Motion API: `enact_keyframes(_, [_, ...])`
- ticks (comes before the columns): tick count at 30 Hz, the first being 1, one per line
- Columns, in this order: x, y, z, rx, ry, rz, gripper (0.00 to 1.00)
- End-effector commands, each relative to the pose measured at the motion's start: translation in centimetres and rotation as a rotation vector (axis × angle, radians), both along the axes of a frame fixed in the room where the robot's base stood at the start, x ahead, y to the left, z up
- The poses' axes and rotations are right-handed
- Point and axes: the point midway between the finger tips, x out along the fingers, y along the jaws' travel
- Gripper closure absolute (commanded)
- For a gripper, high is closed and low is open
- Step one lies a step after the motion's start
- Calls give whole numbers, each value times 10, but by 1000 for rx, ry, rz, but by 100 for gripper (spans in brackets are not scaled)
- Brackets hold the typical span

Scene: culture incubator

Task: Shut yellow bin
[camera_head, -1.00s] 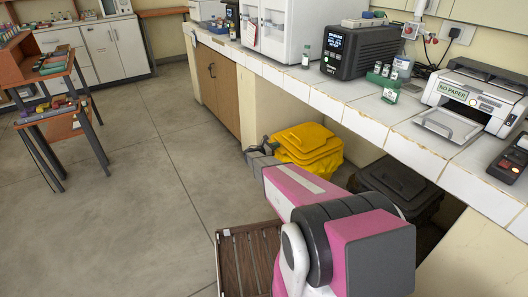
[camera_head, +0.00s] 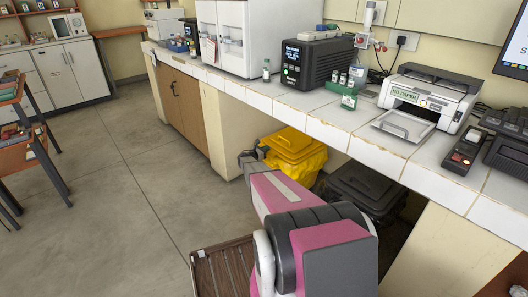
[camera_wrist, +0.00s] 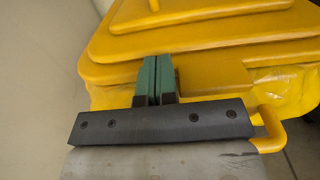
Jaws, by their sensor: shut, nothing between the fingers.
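The yellow bin (camera_head: 290,152) stands on the floor under the counter, left of a dark bin. Its lid lies flat over the top in the head view. In the wrist view the yellow lid (camera_wrist: 205,50) fills the upper part, with a yellow liner showing below its rim at the right. My gripper (camera_wrist: 157,60) is shut and empty, its green fingertips in front of the lid's near edge; I cannot tell whether they touch it. In the head view my gripper (camera_head: 248,157) is at the bin's left front, partly hidden by my arm.
A dark bin (camera_head: 365,185) stands right of the yellow one. The counter (camera_head: 330,128) overhangs both bins and carries a printer (camera_head: 430,100) and a black device (camera_head: 315,62). A brown slatted crate (camera_head: 225,270) is low in front. Open floor (camera_head: 120,190) lies to the left.

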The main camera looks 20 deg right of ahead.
Motion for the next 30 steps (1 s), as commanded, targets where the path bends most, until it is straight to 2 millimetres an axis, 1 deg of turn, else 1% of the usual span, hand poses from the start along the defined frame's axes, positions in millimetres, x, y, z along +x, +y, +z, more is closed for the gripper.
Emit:
enact_keyframes(1, [3,-6,0,-1,0,-2,100])
enact_keyframes(9, [4,-9,0,-2,-1,-4,100])
enact_keyframes(13, [4,-9,0,-3,-1,-4,100])
enact_keyframes(16, [2,-4,1,-3,-1,-4,100])
enact_keyframes(20, [-5,11,1,-2,-1,-2,100])
enact_keyframes(23, [-13,28,1,-1,0,-1,100])
enact_keyframes(30, [-31,78,1,-1,1,1,100])
